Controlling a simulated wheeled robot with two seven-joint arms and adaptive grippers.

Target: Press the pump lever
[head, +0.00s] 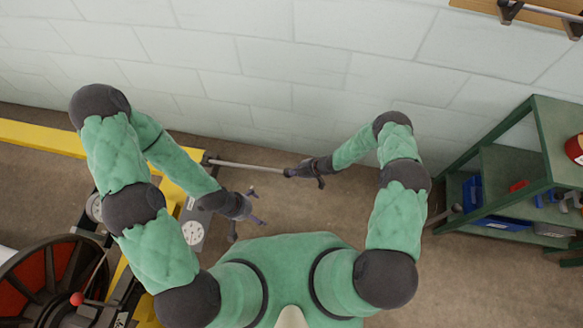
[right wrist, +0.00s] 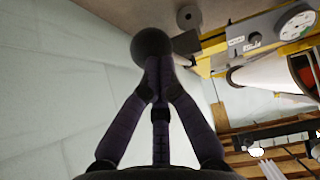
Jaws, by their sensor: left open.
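The pump lever (head: 248,166) is a thin grey rod reaching right from the yellow-framed machine, roughly level in the head view. Its dark round end knob (head: 289,172) meets my right gripper (head: 298,171). In the right wrist view the black ball knob (right wrist: 151,43) lies just beyond the fingertips of my right gripper (right wrist: 160,72). Those fingers are drawn together and overlap the knob's lower edge; whether they grip it or only touch it I cannot tell. The rod is hidden behind the knob there. My left gripper (head: 257,207) is open and empty, below the lever.
The machine's yellow frame (head: 40,136) runs along the left, with a gauge (head: 193,232) and a red-and-black reel (head: 45,280). A green shelf (head: 500,135) with blue bins stands right. A pale block wall (head: 300,60) lies behind. Floor between machine and shelf is open.

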